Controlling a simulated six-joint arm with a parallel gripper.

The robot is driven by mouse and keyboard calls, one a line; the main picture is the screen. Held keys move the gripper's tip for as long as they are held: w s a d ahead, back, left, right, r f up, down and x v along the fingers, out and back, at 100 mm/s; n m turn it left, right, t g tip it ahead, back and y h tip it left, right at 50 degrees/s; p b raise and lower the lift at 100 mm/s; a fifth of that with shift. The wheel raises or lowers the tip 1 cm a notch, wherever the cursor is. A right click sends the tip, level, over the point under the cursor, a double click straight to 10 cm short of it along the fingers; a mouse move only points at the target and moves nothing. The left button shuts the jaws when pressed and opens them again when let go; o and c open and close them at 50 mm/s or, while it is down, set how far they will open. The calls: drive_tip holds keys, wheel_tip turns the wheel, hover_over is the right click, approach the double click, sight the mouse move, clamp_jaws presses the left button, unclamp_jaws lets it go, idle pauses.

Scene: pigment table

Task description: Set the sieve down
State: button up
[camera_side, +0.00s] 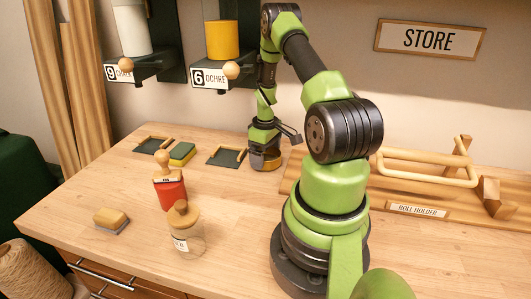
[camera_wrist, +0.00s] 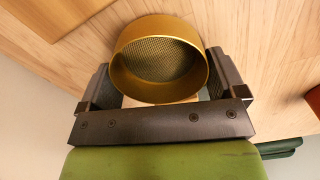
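The sieve is a round gold ring with a fine mesh, seen from above in the wrist view (camera_wrist: 160,82). My gripper (camera_wrist: 160,66) has one dark finger on each side of the ring, and both look to be against it. In the side view my gripper (camera_side: 265,150) points down, low over the table, with a small gold part of the sieve (camera_side: 268,165) showing under it. The sieve is at or very near the tabletop; I cannot tell whether it touches.
The roll holder (camera_side: 415,210) is right.

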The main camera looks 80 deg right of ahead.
drive_tip(key=shift+o, duration=0.5)
wheel_tip(320, 180, up, 12)
drive_tip(key=shift+r, duration=0.2)
